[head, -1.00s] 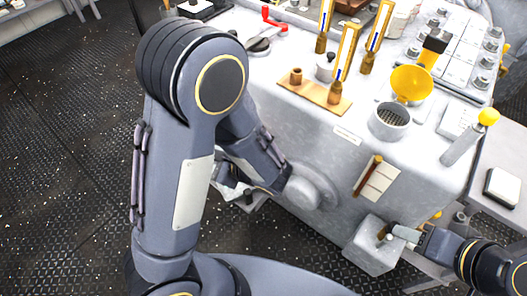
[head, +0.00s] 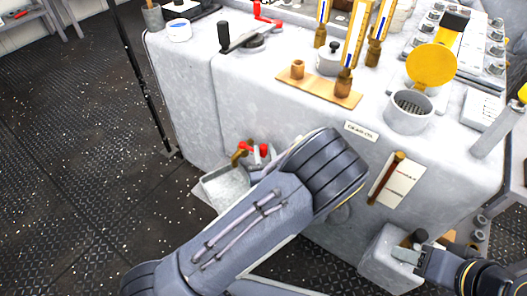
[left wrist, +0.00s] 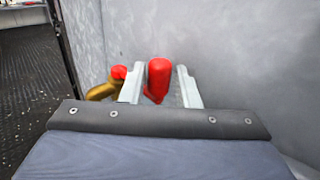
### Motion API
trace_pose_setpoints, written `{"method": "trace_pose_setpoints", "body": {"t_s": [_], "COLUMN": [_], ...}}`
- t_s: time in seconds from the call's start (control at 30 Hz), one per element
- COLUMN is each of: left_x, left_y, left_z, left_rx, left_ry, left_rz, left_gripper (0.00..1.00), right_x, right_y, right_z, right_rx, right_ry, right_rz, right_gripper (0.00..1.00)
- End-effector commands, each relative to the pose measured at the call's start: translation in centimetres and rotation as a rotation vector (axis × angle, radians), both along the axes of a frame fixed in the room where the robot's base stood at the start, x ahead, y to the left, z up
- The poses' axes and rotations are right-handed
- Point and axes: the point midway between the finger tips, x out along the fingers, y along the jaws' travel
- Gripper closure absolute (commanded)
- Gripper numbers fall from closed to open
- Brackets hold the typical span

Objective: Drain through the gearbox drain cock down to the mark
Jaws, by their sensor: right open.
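The drain cock, with a red handle (head: 264,150) and brass spout (head: 239,154), sits low on the grey housing's front. In the left wrist view, the red handle (left wrist: 158,78) stands between the two spread fingers of my left gripper (left wrist: 160,85), with slim gaps on both sides. The brass spout (left wrist: 101,91) with a red part is left of them. In the head view my left arm hides most of that gripper. A grey open tray (head: 222,188) is below the spout. Sight gauges (head: 356,35) stand on top; their levels are too small to read. My right gripper (head: 405,252) is open.
A grey block (head: 385,268) with a dark knob is beside my right gripper.

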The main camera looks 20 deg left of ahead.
Motion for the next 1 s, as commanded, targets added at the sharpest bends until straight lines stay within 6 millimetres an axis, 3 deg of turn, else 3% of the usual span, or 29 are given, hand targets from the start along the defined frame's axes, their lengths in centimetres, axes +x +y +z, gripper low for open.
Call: {"method": "trace_pose_setpoints", "body": {"t_s": [0.4, 0.63, 1.0], "left_x": [1.14, 1.12, 0.77], "left_y": [0.59, 0.59, 0.28], "left_z": [0.04, 0.03, 0.06], "left_rx": [0.002, 0.001, 0.002], "left_ry": [0.001, 0.0, 0.001], "left_rz": [0.001, 0.001, -0.012], "left_gripper": [0.72, 1.0, 1.0], "right_x": [-0.01, -0.01, 0.0], "right_y": [0.0, 0.0, 0.0], "right_z": [-0.32, -0.32, -0.18], "right_rx": [0.0, 0.0, 0.0], "right_ry": [0.0, 0.0, 0.0], "right_rz": [0.0, 0.0, 0.0], "right_gripper": [0.53, 0.53, 0.53]}}
